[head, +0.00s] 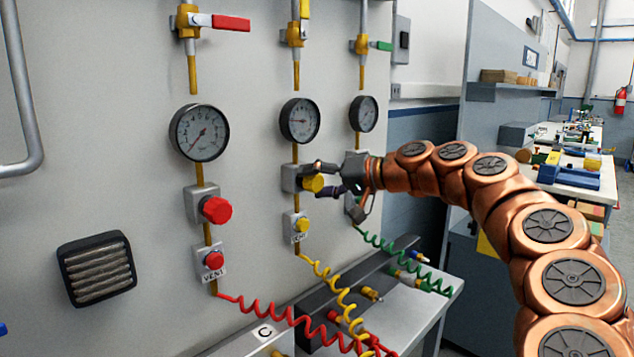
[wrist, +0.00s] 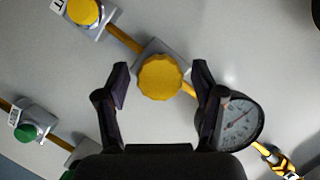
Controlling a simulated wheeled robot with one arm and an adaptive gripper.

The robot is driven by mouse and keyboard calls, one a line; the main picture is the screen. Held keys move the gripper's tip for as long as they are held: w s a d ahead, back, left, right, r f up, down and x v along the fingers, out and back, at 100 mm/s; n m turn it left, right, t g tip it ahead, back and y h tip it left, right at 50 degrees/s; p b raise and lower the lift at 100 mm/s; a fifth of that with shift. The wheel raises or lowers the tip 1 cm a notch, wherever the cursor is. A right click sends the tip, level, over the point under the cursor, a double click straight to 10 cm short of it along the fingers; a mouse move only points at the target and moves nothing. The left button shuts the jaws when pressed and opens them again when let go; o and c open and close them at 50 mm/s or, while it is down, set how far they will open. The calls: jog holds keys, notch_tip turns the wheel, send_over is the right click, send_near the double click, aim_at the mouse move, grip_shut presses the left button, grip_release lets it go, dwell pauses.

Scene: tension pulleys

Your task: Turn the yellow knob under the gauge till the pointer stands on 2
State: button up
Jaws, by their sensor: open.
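The yellow knob (head: 312,183) sits on a grey block on the yellow pipe, below the middle gauge (head: 300,120). That gauge's pointer lies roughly level toward the left in the head view; its numbers are too small to read. My gripper (head: 323,179) is open at the knob. In the wrist view the knob (wrist: 160,78) lies between the two spread fingertips of my gripper (wrist: 161,74), with a gap on each side. The gauge (wrist: 238,124) is partly hidden behind the right finger there.
The red knob (head: 216,210) and its gauge (head: 200,133) are to the left. A third gauge (head: 364,114) is to the right. A yellow vent button (head: 301,225) sits just below the knob. Coiled hoses run to a bench (head: 388,308).

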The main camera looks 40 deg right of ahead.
jog(key=v, duration=1.2)
dwell(0.9)
